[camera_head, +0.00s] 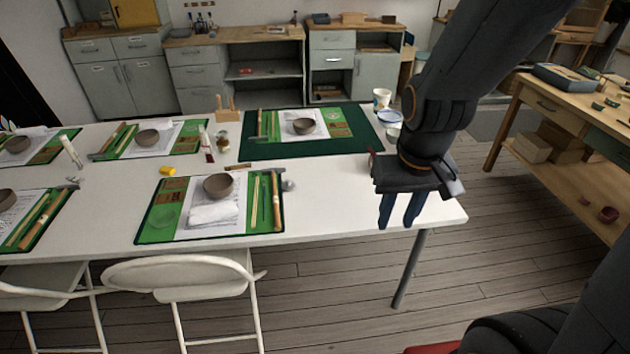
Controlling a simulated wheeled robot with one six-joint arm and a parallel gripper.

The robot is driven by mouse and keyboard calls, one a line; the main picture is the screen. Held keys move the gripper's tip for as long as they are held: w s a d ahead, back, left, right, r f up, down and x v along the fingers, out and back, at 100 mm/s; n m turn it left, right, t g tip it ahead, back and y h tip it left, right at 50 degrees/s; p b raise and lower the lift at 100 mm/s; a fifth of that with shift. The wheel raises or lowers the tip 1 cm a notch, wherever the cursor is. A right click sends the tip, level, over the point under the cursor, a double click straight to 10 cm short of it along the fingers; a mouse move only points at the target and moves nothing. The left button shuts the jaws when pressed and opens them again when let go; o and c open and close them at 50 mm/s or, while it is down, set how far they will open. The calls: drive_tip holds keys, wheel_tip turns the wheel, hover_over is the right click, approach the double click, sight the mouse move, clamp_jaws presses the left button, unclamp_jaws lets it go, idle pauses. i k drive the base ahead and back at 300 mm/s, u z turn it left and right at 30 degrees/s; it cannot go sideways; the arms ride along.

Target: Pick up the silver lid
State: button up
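A small silvery round thing (288,185), which looks like the silver lid, lies on the white table (335,205) just right of the front green mat. It is too small to make out in detail. My gripper (400,224) hangs fingers-down near the table's right end, well to the right of the silvery thing. Its two blue fingers are apart with a gap between them, and nothing shows between them. The gripper and arm hide part of the table's right end.
Green mats (155,228) with bowls, papers and tools cover much of the table. A white cup (382,98) and a blue-rimmed tub (389,117) stand at the back right. White folding chairs (180,277) stand in front. A wooden workbench (545,100) is at the right.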

sight(289, 186)
drive_tip(key=i, duration=1)
